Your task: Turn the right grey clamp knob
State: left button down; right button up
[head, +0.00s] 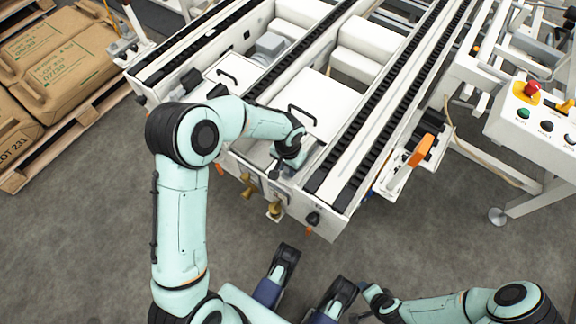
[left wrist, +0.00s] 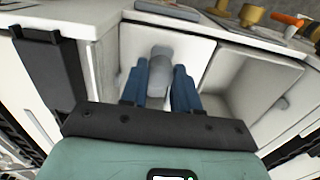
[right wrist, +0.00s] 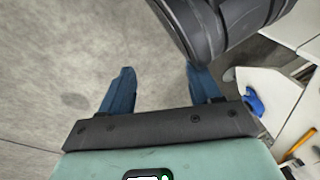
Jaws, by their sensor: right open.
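In the left wrist view a grey knob (left wrist: 160,72) stands out from a white panel inside an open-fronted recess. The two blue fingers of my left gripper (left wrist: 160,80) lie on either side of it and appear to touch it. In the head view my left gripper (head: 281,166) reaches down into the front of the white conveyor frame, and the knob is hidden there. My right gripper (right wrist: 160,85) is open and empty above the floor, fingers wide apart.
Brass fittings (head: 274,209) and a black knob (head: 313,219) sit on the conveyor's front. An orange handle (head: 422,150) is on its right side. A control box (head: 540,118) with a red button stands at right. Sacks (head: 62,65) lie on a pallet at left.

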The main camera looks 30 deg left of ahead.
pick_arm(q)
jog(key=shift+n, duration=0.5)
pick_arm(e)
jog(key=shift+r, duration=0.1)
pick_arm(q)
jog(key=n, duration=0.3)
jog(key=shift+p, duration=0.3)
jog(key=n, duration=0.2)
jog(key=shift+r+n+p, duration=0.1)
jog(key=shift+n+p, duration=0.2)
jog(key=shift+p, duration=0.1)
jog(key=shift+n, duration=0.5)
jog(key=n+p, duration=0.4)
jog(key=n, duration=0.3)
jog(key=shift+n, duration=0.4)
jog(key=shift+n+p, duration=1)
jog(key=shift+n, duration=0.4)
pick_arm(e)
jog(key=s+a+r+n+g+y, duration=0.1)
jog(key=s+a+r+g, duration=0.1)
jog(key=s+a+r, duration=0.3)
jog(key=shift+s+r, duration=0.9)
jog(key=shift+r, duration=1.2)
pick_arm(q)
jog(key=c, duration=0.8)
grip_release()
